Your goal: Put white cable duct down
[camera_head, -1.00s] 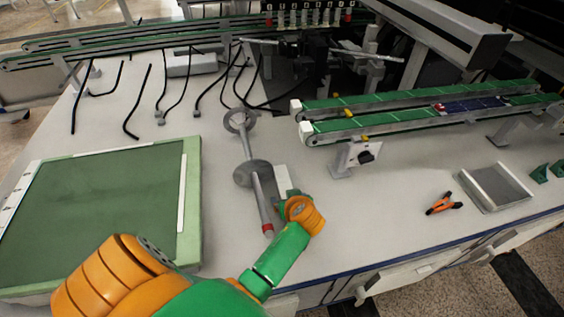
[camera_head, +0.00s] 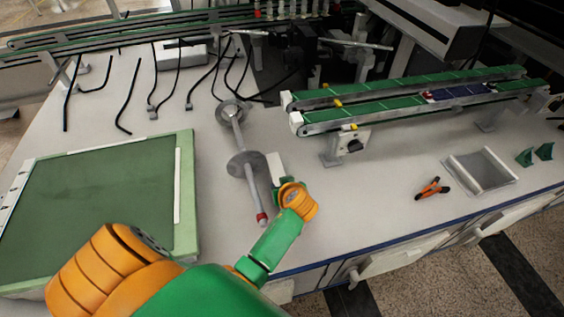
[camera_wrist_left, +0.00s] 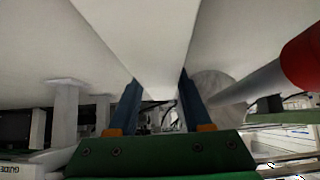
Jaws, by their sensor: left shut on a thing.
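The white cable duct (camera_wrist_left: 145,45) fills the upper middle of the left wrist view, between the two blue fingers of my left gripper (camera_wrist_left: 160,105). In the head view a short white part of the duct (camera_head: 275,164) shows just beyond my left gripper (camera_head: 281,183). The gripper is shut on it, low over the grey table by the reel stand. The fingertips are mostly hidden by the orange wrist in the head view. I cannot tell whether the duct touches the table. My right gripper is in neither view.
A grey reel stand (camera_head: 238,138) with a red end lies just left of the gripper. A green cutting mat (camera_head: 95,205) with white strips is further left. Black cables lie behind. Green conveyors (camera_head: 400,115), orange-handled pliers (camera_head: 432,188) and a grey tray (camera_head: 480,172) are right. Table between is clear.

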